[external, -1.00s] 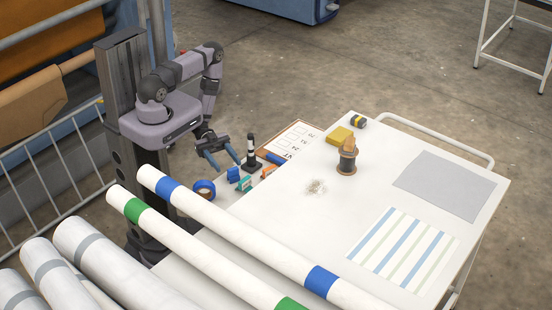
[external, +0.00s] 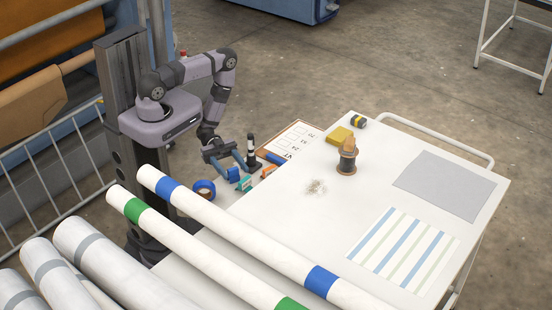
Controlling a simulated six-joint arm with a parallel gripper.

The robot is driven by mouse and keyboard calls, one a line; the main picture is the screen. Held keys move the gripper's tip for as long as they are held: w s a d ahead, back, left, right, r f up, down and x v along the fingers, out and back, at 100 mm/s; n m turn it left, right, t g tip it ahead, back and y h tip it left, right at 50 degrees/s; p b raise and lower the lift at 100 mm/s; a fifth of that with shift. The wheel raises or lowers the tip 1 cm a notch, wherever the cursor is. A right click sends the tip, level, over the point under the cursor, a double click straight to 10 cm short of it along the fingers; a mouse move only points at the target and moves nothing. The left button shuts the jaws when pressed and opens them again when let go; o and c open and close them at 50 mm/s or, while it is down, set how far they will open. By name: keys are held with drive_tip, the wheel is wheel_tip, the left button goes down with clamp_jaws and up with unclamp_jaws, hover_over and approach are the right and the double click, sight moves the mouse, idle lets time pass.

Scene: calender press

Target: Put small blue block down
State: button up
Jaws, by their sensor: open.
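A small blue block (external: 233,175) stands upright at the table's left edge zone, close to other small items. My gripper (external: 239,169) has its two fingers apart, just above and around that spot. The left finger overlaps the blue block in the picture, and the right finger is near a black post with a white band. I cannot tell whether a finger touches the block. Nothing is seen lifted in the gripper.
Beside the block are a teal block (external: 244,184), an orange piece (external: 268,171), the black post (external: 252,152) and a blue tape roll (external: 204,189). A clipboard (external: 291,142) lies behind. Long white rolls (external: 235,228) cross the front. The table middle is mostly clear.

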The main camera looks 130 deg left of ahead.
sight(234, 168)
drive_tip(key=c, duration=1.2)
wheel_tip(234, 168, up, 10)
drive_tip(key=p, duration=0.9)
